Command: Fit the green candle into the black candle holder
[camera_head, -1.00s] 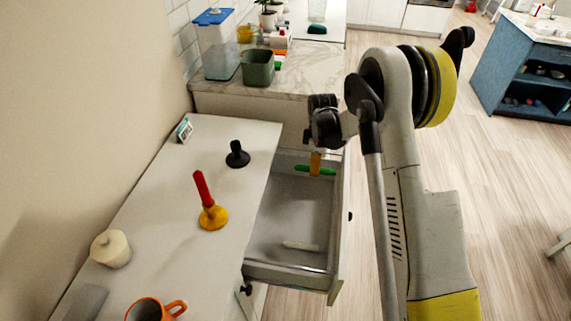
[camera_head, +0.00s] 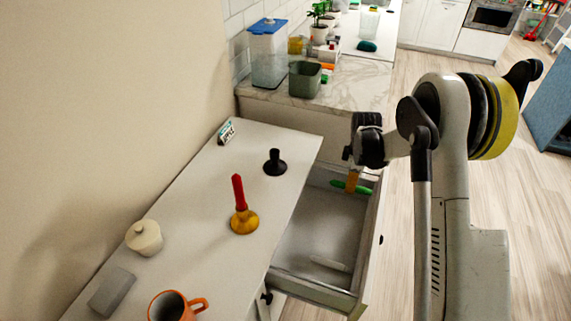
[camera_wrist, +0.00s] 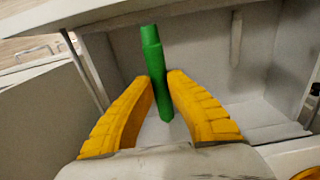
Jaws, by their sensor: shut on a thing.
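The green candle (camera_head: 350,187) is between the yellow fingers of my gripper (camera_head: 353,180), over the open drawer. In the wrist view, the green candle (camera_wrist: 153,62) stands between the two fingertips of my gripper (camera_wrist: 161,88), with much of it reaching past them. My gripper is shut on it. The black candle holder (camera_head: 275,163) stands upright and empty-looking on the white cabinet top, left of the drawer and apart from my gripper.
The open drawer (camera_head: 312,290) holds a white stick (camera_head: 330,263). The cabinet top around the black holder is clear.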

